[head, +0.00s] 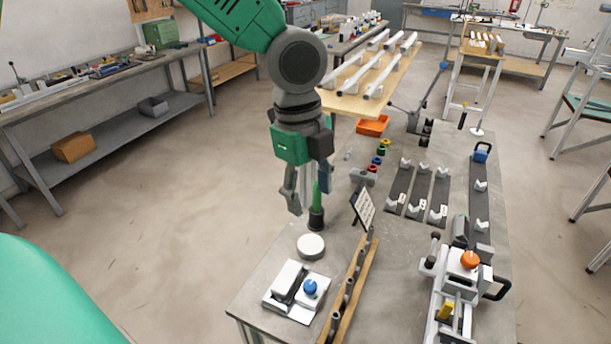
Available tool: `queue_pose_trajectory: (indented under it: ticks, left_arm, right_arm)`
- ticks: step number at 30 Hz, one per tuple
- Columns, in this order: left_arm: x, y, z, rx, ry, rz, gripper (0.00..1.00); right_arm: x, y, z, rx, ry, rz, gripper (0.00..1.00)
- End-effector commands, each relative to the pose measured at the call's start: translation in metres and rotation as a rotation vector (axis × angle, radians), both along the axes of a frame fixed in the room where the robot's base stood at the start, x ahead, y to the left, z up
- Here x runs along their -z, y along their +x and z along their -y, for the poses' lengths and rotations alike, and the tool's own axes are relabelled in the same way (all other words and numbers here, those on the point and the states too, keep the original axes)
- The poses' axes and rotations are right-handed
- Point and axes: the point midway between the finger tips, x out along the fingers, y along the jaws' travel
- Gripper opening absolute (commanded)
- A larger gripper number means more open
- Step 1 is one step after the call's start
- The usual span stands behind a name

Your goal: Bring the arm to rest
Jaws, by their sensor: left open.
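My left gripper (308,190) hangs down from the green and grey arm at the upper middle of the head view. Its fingers are apart and point down over the left edge of the grey bench (400,250). A green-handled tool (316,193) stands upright in a dark holder (316,218), behind or beside the fingers; I cannot tell whether they touch it. I see nothing clearly held. My right gripper is not in view.
A white round disc (311,246), a white fixture with a blue knob (310,287) and a wooden rack (350,290) are near the front left. A clamp with an orange knob (470,260) stands at the right. Tubes (375,65) lie on a board behind. Floor left of the bench is clear.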

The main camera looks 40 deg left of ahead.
Motion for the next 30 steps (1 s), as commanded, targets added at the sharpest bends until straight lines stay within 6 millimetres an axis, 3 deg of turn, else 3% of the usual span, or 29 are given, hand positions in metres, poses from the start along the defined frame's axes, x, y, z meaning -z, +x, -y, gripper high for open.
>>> queue_pose_trajectory:
  ticks: [15, 18, 20, 23, 27, 30]
  left_arm:
    - [0.003, 0.000, -0.012, 0.000, -0.010, 0.000, 0.48]
    - [0.012, -0.002, -0.007, -0.031, -0.021, -0.017, 0.48]
    - [0.030, -0.007, -0.002, -0.088, -0.040, -0.044, 0.48]
    - [0.078, -0.022, 0.013, -0.275, -0.087, -0.121, 0.48]
    - [0.164, -0.061, 0.029, -0.686, -0.122, -0.243, 0.48]
    - [0.216, -0.095, 0.026, -0.985, -0.105, -0.288, 0.48]
  right_arm:
    - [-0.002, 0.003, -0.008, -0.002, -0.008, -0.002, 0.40]
    - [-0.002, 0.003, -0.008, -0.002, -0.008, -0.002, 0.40]
    - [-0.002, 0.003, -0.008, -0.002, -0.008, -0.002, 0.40]
    - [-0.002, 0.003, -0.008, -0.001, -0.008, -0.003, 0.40]
    - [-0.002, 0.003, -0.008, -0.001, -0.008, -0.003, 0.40]
    - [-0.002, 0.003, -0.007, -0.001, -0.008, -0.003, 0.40]
